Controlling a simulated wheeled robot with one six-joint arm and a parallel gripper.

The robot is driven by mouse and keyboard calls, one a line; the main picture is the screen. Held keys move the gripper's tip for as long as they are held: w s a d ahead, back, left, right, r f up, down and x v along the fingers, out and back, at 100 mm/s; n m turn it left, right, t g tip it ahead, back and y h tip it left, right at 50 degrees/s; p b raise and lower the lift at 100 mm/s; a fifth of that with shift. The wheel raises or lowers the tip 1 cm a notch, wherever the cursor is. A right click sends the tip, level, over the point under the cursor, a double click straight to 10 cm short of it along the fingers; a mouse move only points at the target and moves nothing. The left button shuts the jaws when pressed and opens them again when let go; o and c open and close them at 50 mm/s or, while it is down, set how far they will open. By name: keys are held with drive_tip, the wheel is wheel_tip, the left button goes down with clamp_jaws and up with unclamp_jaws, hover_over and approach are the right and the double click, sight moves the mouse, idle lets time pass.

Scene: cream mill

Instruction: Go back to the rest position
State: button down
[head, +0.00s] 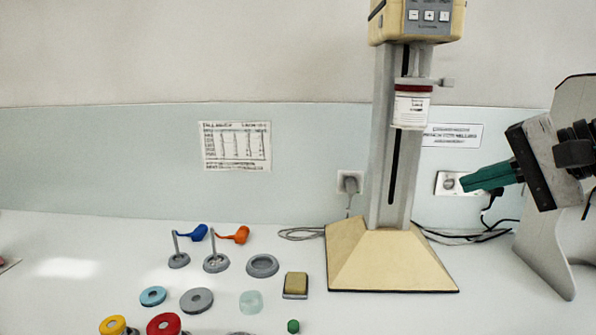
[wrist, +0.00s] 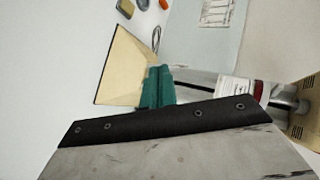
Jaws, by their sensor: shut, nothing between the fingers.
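My gripper (head: 463,184) has green fingers and is at the right in the head view, raised above the worktop and pointing left. The fingers are closed together with nothing between them. In the wrist view the green fingers (wrist: 156,87) stick out past the dark gripper edge, with the mill's cream base (wrist: 122,72) behind them. The cream mill stands on that base with a grey column (head: 385,150). A jar (head: 411,108) with a white label and red band is held on the column. My gripper is right of the column and apart from it in the head view.
Orange (head: 236,235) and blue (head: 193,233) spoon-like tools rest on grey stands at left. Rings, lids and a sponge block (head: 295,284) lie in front. Cables (head: 470,238) run behind the base. A grey panel (head: 545,225) stands at far right.

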drive_tip(key=s+f+n+g+h, duration=0.7)
drive_tip(key=s+f+n+h, duration=0.1)
drive_tip(key=s+f, duration=0.7)
drive_tip(key=shift+f+n, duration=0.3)
drive_tip(key=shift+f, duration=0.15)
